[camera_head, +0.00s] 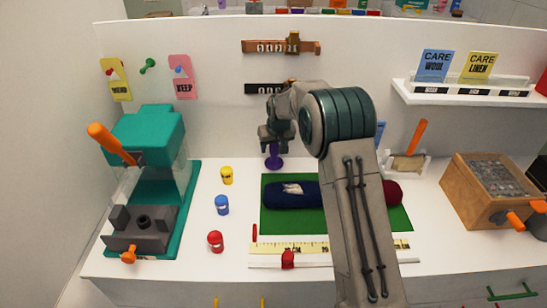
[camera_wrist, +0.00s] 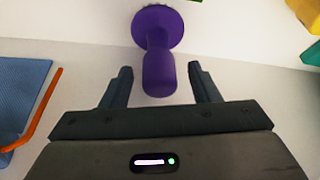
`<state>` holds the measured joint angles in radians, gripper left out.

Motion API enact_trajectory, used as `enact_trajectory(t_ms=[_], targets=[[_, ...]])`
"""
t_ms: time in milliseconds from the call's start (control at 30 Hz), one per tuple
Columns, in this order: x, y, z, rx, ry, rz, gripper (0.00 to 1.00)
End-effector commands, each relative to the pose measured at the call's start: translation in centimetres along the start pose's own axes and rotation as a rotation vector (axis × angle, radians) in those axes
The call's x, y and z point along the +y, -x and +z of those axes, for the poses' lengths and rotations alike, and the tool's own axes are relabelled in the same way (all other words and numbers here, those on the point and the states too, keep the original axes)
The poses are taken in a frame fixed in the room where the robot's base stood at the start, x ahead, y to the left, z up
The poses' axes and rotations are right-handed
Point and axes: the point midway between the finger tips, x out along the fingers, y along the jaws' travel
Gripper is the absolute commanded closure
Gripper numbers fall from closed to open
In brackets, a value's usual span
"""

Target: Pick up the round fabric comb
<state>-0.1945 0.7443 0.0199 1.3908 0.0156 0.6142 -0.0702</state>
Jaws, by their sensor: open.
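The round fabric comb is purple, with a round head and a thick handle. In the head view the comb (camera_head: 274,160) shows just below my gripper (camera_head: 276,142), in front of the white back panel. In the wrist view the comb (camera_wrist: 157,45) has its round head at the top, with small pale teeth at its edge. Its handle points toward my gripper (camera_wrist: 160,70) and lies between the two open fingers, with a gap on each side. Whether the comb hangs or stands cannot be told.
A green mat (camera_head: 390,216) with a dark blue rolled garment (camera_head: 291,195) lies below. A teal machine (camera_head: 146,135) stands left, beside yellow, blue and red small containers. A wooden box (camera_head: 476,205) stands right. A wall shelf (camera_head: 460,97) holds cards. In the wrist view a blue board (camera_wrist: 22,95) is left.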

Motion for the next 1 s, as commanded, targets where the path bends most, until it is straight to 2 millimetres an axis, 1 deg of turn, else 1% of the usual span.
enact_trajectory(t_ms=[33,67,100,167,200,233,267,500,633,1000], targets=[[0.0,0.0,0.0,0.0,0.0,0.0,0.45],[0.0,0.0,0.0,0.0,0.0,0.0,0.5],[0.0,0.0,0.0,0.0,0.0,0.0,0.61],[0.0,0.0,0.0,0.0,0.0,0.0,0.78],[0.0,0.0,0.0,0.0,0.0,0.0,0.89],[0.0,0.0,0.0,0.0,0.0,0.0,0.98],[0.0,0.0,0.0,0.0,0.0,0.0,1.0],[0.0,0.1,0.0,0.0,0.0,0.0,1.0],[0.0,0.6,-0.2,0.001,0.0,0.0,1.0],[0.2,4.0,-1.6,0.001,-0.002,0.001,1.0]])
